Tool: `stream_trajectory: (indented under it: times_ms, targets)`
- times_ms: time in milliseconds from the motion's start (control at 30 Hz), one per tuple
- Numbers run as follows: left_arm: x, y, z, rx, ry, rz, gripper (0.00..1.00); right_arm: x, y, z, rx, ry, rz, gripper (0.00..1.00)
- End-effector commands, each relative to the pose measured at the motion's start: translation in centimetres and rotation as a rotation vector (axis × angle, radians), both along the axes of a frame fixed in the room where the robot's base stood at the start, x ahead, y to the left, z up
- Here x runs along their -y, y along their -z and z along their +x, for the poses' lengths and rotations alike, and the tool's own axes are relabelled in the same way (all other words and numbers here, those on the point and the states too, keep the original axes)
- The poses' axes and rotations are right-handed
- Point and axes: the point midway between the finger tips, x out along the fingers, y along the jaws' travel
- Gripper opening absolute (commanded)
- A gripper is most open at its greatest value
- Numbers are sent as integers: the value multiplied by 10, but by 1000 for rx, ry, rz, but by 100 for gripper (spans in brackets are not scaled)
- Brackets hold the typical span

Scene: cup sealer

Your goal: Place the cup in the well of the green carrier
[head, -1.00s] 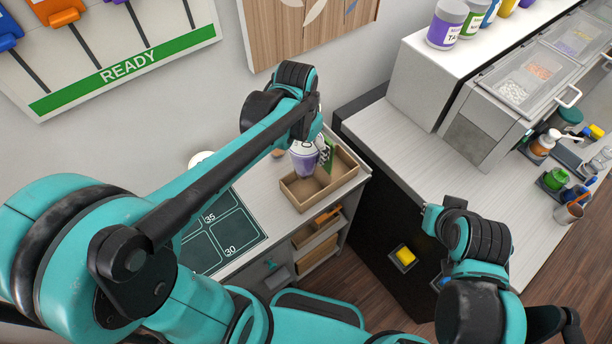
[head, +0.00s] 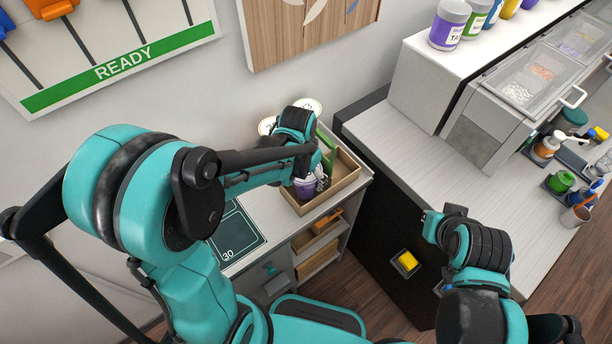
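A purple-and-white cup (head: 305,187) is in the head view, at the left part of a light wooden tray (head: 346,182) on the counter. My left gripper (head: 318,168) is right above and beside the cup, and its wrist hides the cup's top. Its fingers are hidden, so I cannot tell whether they grip the cup, or whether the cup rests on the tray floor. A green piece (head: 326,158), perhaps the green carrier, shows partly behind the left gripper; its well is not visible. My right gripper (head: 430,224) is beside the right counter, away from the cup; its opening is unclear.
White round tops (head: 308,105) show behind my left wrist. A dark mat with numbered squares (head: 238,238) lies left of the tray. Open shelves (head: 318,245) are below. The right counter (head: 400,140) has clear room at its near left; bottles (head: 548,145) stand farther right.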

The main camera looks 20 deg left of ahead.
Motion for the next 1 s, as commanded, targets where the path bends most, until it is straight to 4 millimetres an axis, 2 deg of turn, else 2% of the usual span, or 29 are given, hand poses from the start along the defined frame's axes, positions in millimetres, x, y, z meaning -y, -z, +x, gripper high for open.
stream_trajectory:
  times_ms: [133, 167, 200, 233, 667, 767, 1000]
  targets:
    - [0, 4, 0, 0, 0, 0, 27, 0, 4, 0, 0, 0, 0, 0]
    - [0, 4, 0, 0, 0, 0, 82, 0, 4, 0, 0, 0, 0, 0]
    - [0, 3, 0, 0, 0, 0, 93, 0, 3, 0, 0, 0, 0, 0]
    - [0, 3, 0, 0, 0, 0, 99, 0, 3, 0, 0, 0, 0, 0]
    - [0, -2, 0, 0, 0, 0, 99, 0, -2, 0, 0, 0, 0, 0]
    - [-1, -16, -1, 0, 0, 0, 99, 0, -5, 0, 0, 0, 0, 0]
    - [-3, -70, -8, 0, 0, 0, 99, 0, -18, 0, 0, 0, 0, 0]
